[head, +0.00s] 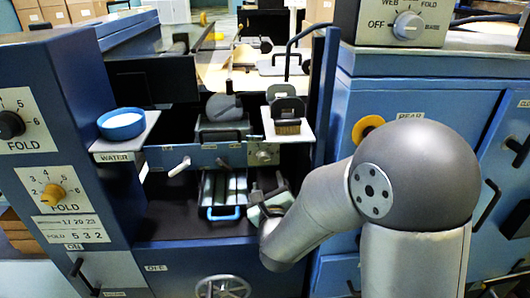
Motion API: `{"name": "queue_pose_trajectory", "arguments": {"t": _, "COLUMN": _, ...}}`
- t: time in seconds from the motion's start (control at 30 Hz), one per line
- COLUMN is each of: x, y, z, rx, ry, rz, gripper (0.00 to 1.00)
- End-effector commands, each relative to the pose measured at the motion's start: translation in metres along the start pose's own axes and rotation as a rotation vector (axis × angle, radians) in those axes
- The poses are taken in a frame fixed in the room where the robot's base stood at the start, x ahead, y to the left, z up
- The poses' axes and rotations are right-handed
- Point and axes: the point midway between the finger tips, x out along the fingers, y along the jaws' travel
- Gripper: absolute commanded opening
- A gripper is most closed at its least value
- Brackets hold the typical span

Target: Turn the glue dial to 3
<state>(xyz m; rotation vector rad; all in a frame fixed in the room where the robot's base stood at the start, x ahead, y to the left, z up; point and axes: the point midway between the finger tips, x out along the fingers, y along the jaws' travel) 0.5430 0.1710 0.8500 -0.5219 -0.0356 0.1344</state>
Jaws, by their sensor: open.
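No dial here carries a label that I can read as glue. A black knob (10,125) sits on a numbered plate marked FOLD at the left, cut by the picture edge. Below it, a yellow knob (53,195) sits on another numbered plate marked FOLD. A grey knob (408,25) sits on a plate marked OFF, WEB and FOLD at the upper right. My gripper (266,190) is open, low in the machine's central bay, well right of the left-hand knobs. It is small in view, and my arm partly covers it.
A blue bowl of white contents (122,124) stands on the shelf marked WATER. A blue-handled tray (223,212) lies left of my gripper. A white plate with a brown block (288,128) is above it. A blue post (325,100) stands at the bay's right. A handwheel (222,287) is below.

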Motion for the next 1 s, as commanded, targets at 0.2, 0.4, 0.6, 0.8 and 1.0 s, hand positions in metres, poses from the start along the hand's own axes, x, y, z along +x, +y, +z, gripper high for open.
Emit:
{"name": "queue_pose_trajectory", "arguments": {"t": 0.2, "x": 0.049, "y": -0.001, "z": 0.003, "rx": 0.0, "ry": 0.002, "rz": 0.001, "gripper": 0.54}}
{"name": "queue_pose_trajectory", "arguments": {"t": 0.4, "x": 0.083, "y": -0.001, "z": 0.003, "rx": 0.001, "ry": 0.0, "rz": 0.001, "gripper": 0.54}}
{"name": "queue_pose_trajectory", "arguments": {"t": 0.6, "x": 0.1, "y": 0.0, "z": 0.001, "rx": 0.0, "ry": 0.001, "rz": 0.001, "gripper": 0.54}}
{"name": "queue_pose_trajectory", "arguments": {"t": 0.8, "x": 0.102, "y": 0.0, "z": 0.0, "rx": 0.0, "ry": -0.001, "rz": 0.001, "gripper": 0.54}}
{"name": "queue_pose_trajectory", "arguments": {"t": 1.0, "x": 0.102, "y": 0.0, "z": 0.0, "rx": 0.0, "ry": 0.0, "rz": 0.0, "gripper": 0.32}}
